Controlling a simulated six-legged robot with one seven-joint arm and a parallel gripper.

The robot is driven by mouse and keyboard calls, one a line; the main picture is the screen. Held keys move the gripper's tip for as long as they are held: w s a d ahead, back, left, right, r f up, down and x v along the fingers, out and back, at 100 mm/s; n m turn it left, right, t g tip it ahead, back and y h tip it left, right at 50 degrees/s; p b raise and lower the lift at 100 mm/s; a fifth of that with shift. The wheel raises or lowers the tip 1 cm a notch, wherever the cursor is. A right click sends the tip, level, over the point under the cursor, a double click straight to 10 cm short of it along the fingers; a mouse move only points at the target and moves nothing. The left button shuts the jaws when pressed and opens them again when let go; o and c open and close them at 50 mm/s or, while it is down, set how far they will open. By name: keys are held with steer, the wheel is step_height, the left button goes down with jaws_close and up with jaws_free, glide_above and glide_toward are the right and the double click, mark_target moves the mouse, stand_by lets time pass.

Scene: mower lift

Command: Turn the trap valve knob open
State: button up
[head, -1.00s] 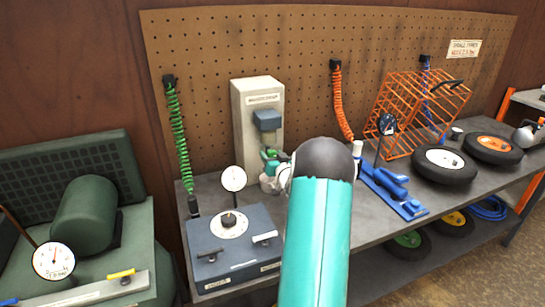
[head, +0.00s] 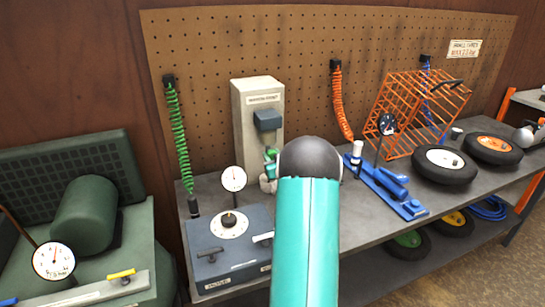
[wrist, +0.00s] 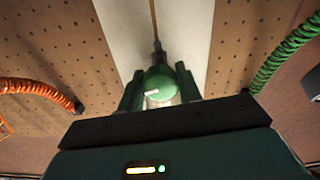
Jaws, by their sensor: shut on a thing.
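The green trap valve knob (wrist: 159,85) sits between the two dark green fingers of my gripper (wrist: 160,92) in the wrist view, with a pale mark on its face. My gripper is shut on it. A thin rod or line rises from above the knob in that view. In the head view, the green valve part (head: 270,158) and a clear cup (head: 268,184) show low in front of the grey-white box (head: 255,115) on the bench. My arm hides most of my gripper there.
A blue-grey gauge box (head: 230,250) stands at the bench's front left, close to my arm. A green coiled hose (head: 178,135) hangs left, an orange one (head: 340,100) right. A blue tool (head: 390,183), orange cage (head: 420,110) and wheels (head: 443,164) fill the right.

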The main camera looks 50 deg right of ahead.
steer(key=shift+n, duration=1.1)
steer(key=o, duration=1)
steer(key=shift+s, duration=0.15)
steer(key=v, duration=1.3)
steer(key=shift+s+a, duration=0.15)
steer(key=shift+s, duration=0.1)
steer(key=shift+f, duration=0.1)
